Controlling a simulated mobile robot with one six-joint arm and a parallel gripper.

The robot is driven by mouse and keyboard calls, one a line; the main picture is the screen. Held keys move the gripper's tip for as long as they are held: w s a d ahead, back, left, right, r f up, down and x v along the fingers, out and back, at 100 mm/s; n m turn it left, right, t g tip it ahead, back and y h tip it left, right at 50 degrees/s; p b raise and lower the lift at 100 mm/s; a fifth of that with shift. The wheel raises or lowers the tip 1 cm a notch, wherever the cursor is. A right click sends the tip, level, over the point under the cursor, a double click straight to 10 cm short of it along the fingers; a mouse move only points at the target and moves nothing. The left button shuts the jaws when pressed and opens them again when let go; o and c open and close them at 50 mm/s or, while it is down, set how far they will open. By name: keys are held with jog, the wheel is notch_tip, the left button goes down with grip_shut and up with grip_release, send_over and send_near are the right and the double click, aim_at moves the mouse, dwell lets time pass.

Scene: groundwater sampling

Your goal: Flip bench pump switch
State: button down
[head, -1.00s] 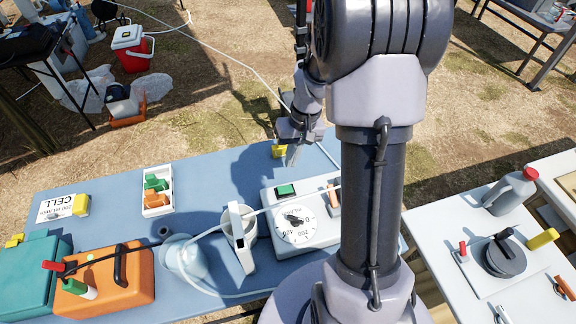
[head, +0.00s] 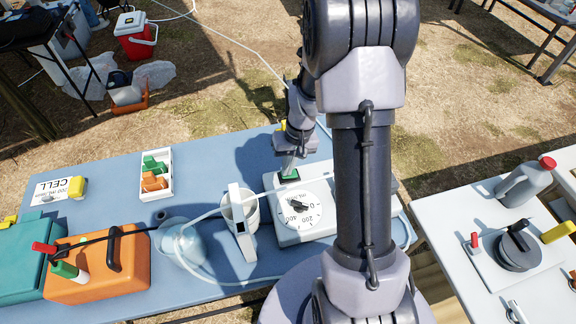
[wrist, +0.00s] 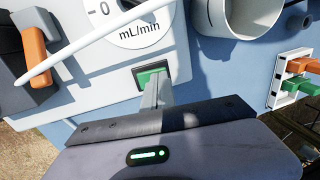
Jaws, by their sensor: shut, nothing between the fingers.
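The bench pump is a white box (head: 330,228) on the blue bench, with a round mL/min dial (head: 301,208). Its green switch (head: 289,177) sits in a dark frame at the box's far left corner. The switch also shows in the wrist view (wrist: 152,76), partly hidden by my fingers. My gripper (head: 288,168) is shut and empty, pointing down with its fingertips at the switch. In the wrist view my fingertips (wrist: 156,84) overlap the switch's near edge. I cannot tell whether they press on it or hover just above.
A pale tube crosses the pump. A white tray (head: 146,190) holds green and orange pieces. An orange case (head: 100,275) sits at left. A second table (head: 455,240) stands at right.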

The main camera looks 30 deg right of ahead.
jog(key=shift+a+f+b, duration=0.1)
jog(key=shift+f+b, duration=0.2)
jog(key=shift+f, duration=0.05)
jog(key=shift+s+a+r, duration=0.1)
jog(key=shift+s+d, duration=0.25)
jog(key=shift+d, duration=0.6)
